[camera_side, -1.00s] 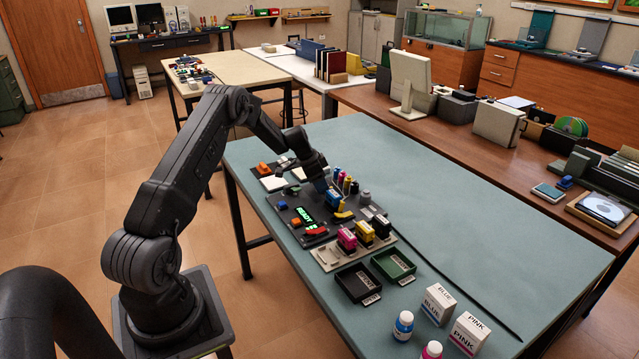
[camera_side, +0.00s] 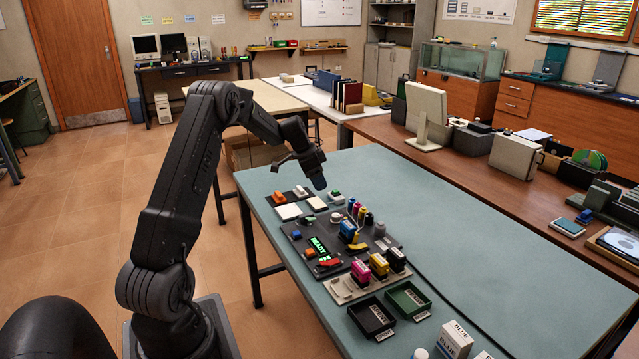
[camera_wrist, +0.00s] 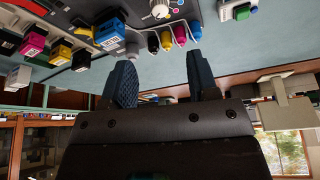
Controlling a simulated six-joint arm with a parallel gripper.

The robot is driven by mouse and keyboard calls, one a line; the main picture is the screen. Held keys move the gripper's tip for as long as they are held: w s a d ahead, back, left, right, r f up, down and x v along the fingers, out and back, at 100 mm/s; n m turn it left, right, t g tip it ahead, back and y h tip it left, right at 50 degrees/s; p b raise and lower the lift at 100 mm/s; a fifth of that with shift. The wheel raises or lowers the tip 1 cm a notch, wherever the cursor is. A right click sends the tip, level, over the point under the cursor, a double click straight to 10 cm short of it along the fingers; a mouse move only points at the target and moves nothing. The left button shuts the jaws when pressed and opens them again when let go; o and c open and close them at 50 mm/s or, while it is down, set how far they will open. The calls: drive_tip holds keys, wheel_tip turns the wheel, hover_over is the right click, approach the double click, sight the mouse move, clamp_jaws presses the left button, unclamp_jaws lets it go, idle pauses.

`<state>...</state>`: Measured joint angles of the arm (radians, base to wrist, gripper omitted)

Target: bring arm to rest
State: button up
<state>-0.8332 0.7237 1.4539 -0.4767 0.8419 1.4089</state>
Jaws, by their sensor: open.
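My gripper (camera_side: 318,183) hangs above the far left part of the green-blue table (camera_side: 480,240), beyond the dark board (camera_side: 300,247) with the lit READY display (camera_side: 319,246). In the wrist view my gripper (camera_wrist: 162,72) has its two blue-grey fingers spread apart with nothing between them. A blue cartridge (camera_side: 348,230) stands on the board, with small colored bottles behind it. Pink (camera_side: 361,271), yellow (camera_side: 379,264) and black (camera_side: 396,259) cartridges stand in a pale holder (camera_side: 345,292). My gripper is apart from all of them.
A black tray (camera_side: 372,316) and a green tray (camera_side: 408,300) lie near the holder. A white box marked BLUE (camera_side: 455,340) stands at the front edge. Orange and white pieces lie below my gripper. The table's right side is clear.

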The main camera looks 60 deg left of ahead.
drive_tip(key=s+d+r, duration=0.2)
drive_tip(key=d+r, duration=0.3)
drive_tip(key=d, duration=0.3)
drive_tip(key=s+d+r+n, duration=0.1)
drive_tip(key=s+d+r, duration=0.1)
drive_tip(key=d+r, duration=0.5)
drive_tip(key=s+d+r, duration=0.2)
drive_tip(key=d+r, duration=0.1)
drive_tip(key=d, duration=0.7)
drive_tip(key=s+d+n, duration=0.1)
drive_tip(key=s+d, duration=0.6)
drive_tip(key=s, duration=0.2)
drive_tip(key=s+d+n+t+y, duration=0.1)
drive_tip(key=s+d, duration=0.6)
drive_tip(key=s, duration=0.2)
drive_tip(key=shift+s, duration=0.25)
